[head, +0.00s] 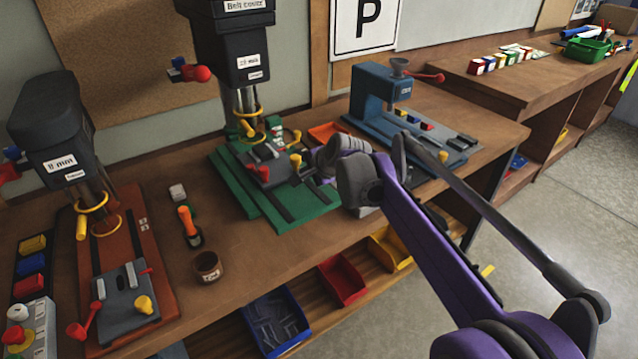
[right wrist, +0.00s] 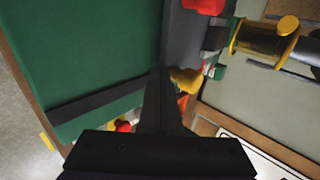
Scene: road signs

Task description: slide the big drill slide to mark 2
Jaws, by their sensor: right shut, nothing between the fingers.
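The big drill (head: 238,55) stands mid-bench on a green base (head: 290,215) with dark rails. Its grey slide (head: 262,170) sits on the base below the spindle, with a red knob and a yellow knob (head: 295,160). My right gripper (head: 304,173) is at the slide's right side, close to the yellow knob. In the right wrist view the right fingers (right wrist: 160,75) are shut and empty, with the yellow knob (right wrist: 188,80) just beside the tips; I cannot tell whether they touch. My arm and gripper hide part of the base. Mark numbers are not readable. My left gripper is not in view.
A smaller drill (head: 55,130) labelled 8 mm on an orange base stands left. A blue press (head: 385,90) stands right. An orange tray (head: 328,132) lies behind the gripper.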

